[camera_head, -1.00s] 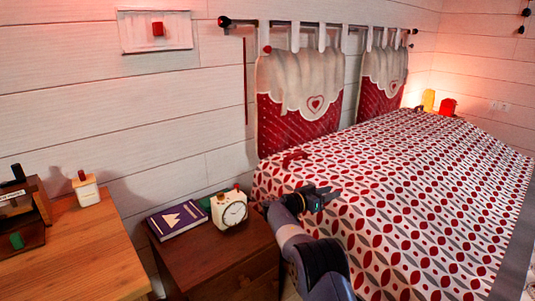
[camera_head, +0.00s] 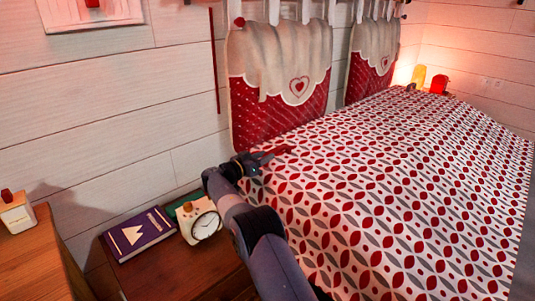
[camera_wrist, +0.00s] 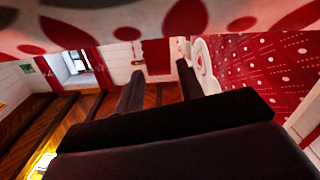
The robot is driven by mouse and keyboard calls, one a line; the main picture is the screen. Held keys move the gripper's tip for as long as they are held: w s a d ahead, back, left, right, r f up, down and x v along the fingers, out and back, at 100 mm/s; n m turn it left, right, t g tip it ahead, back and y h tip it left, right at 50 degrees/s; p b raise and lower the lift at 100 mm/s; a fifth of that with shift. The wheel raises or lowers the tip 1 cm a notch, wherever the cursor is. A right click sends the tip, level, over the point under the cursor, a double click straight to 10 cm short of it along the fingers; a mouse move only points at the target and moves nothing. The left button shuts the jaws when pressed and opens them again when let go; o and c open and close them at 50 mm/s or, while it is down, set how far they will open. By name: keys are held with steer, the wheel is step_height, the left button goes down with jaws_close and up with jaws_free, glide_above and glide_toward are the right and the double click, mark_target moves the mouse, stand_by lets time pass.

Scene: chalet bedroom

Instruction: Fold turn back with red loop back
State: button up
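A red loop (camera_head: 276,153) stands out at the near-left top edge of the patterned bed cover (camera_head: 385,180), close to the headboard. The cover is white with red and grey shapes and lies spread over the bed. My gripper (camera_head: 256,160) is at that edge, right beside the loop; I cannot tell whether they touch. In the wrist view the two dark fingers (camera_wrist: 160,88) stand apart, with nothing clearly held between them. The cover's patterned cloth (camera_wrist: 230,18) fills the top of the wrist view. A red patch (camera_wrist: 157,57) shows between the fingers; I cannot tell what it is.
A brown nightstand (camera_head: 185,270) at the left holds a purple book (camera_head: 138,233) and a white clock (camera_head: 203,220), close beside my arm. Red headboard cushions (camera_head: 275,112) hang behind the bed. A wooden desk (camera_head: 35,265) stands at far left. The bed's top is otherwise clear.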

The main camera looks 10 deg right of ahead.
steer(key=shift+x, duration=1.65)
steer(key=shift+c, duration=0.3)
steer(key=shift+f, duration=0.1)
jaws_close()
